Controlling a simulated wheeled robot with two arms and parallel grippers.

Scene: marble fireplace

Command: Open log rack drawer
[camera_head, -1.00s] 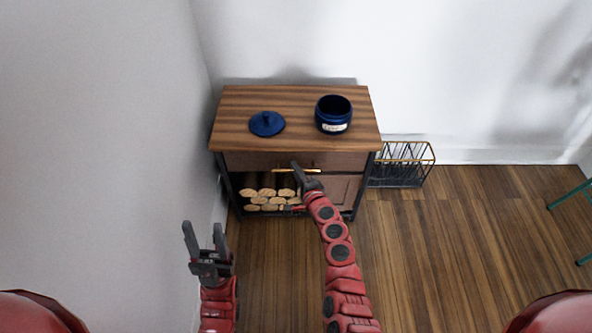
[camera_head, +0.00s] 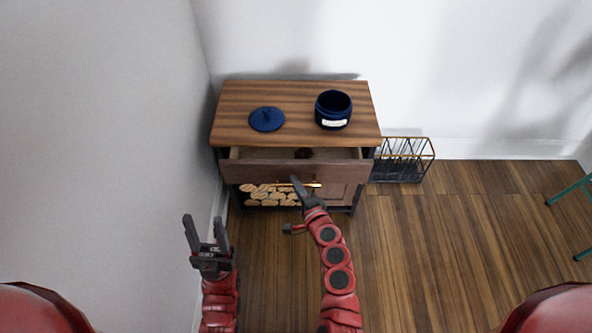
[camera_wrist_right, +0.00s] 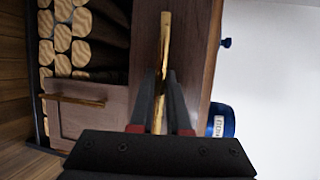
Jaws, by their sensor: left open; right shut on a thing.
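The log rack (camera_head: 290,98) is a wooden cabinet with a dark frame and stands against the wall. Its drawer (camera_head: 262,172) is pulled part way out, and a small dark brown item (camera_head: 303,153) shows inside. My right gripper (camera_head: 300,187) is at the drawer front, shut on the brass drawer handle (camera_head: 313,185). In the right wrist view the handle (camera_wrist_right: 164,60) runs between the two fingers (camera_wrist_right: 163,98). My left gripper (camera_head: 207,235) is open and empty, low at the left, away from the rack.
A blue lid (camera_head: 267,119) and a blue jar (camera_head: 333,110) stand on the rack top. Stacked logs (camera_head: 268,194) lie below the drawer, beside a small door (camera_wrist_right: 88,108). A wire basket (camera_head: 402,160) stands to the right.

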